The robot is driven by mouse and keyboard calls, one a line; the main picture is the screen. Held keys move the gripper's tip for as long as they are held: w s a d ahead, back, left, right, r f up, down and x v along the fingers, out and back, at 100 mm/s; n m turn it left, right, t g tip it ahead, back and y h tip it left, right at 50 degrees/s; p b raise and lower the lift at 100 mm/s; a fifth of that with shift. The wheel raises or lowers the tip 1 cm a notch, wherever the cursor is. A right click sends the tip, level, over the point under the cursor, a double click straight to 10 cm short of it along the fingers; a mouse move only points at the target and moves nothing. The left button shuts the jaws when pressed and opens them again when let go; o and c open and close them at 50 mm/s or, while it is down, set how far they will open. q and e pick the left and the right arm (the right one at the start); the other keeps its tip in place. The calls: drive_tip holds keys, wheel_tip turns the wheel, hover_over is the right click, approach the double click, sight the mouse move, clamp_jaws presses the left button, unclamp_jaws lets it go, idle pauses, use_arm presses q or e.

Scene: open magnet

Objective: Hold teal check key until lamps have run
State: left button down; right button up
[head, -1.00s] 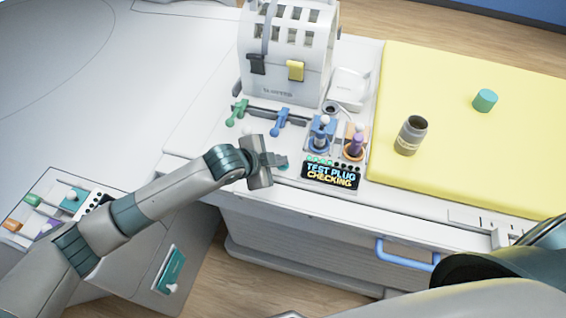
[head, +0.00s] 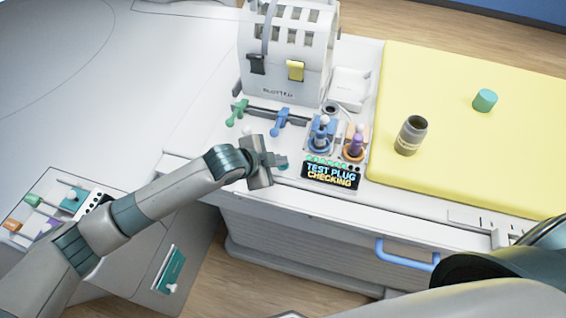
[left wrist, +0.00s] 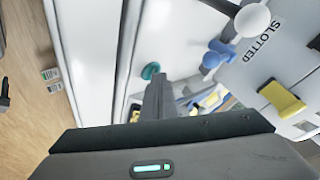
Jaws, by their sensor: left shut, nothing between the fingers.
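The teal check key (head: 284,166) is a small round knob on the front of the white bench, left of the display. My left gripper (head: 276,160) is shut and empty, with its fingertips at the key and partly covering it in the head view. In the left wrist view the teal key (left wrist: 151,71) shows just past the fingertips (left wrist: 158,82); I cannot tell whether they press it. The display (head: 331,174) reads "TEST PLUG CHECKING". A row of small lamps (head: 326,161) runs along its top, several of them green. My right gripper is not in view.
Green (head: 237,112) and blue (head: 281,121) levers stand behind the left gripper. Blue (head: 321,136) and orange (head: 354,148) sockets hold plugs behind the display. A yellow mat (head: 450,130) carries a grey jar (head: 411,136) and teal cylinder (head: 485,100).

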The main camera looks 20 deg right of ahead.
sight(280, 168)
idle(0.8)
use_arm(q)
drive_tip(key=shift+r+p, duration=0.85)
drive_tip(key=shift+p, duration=0.05)
drive_tip(key=shift+r+p, duration=2.3)
drive_tip(key=shift+r, duration=0.2)
drive_tip(key=shift+s, duration=0.1)
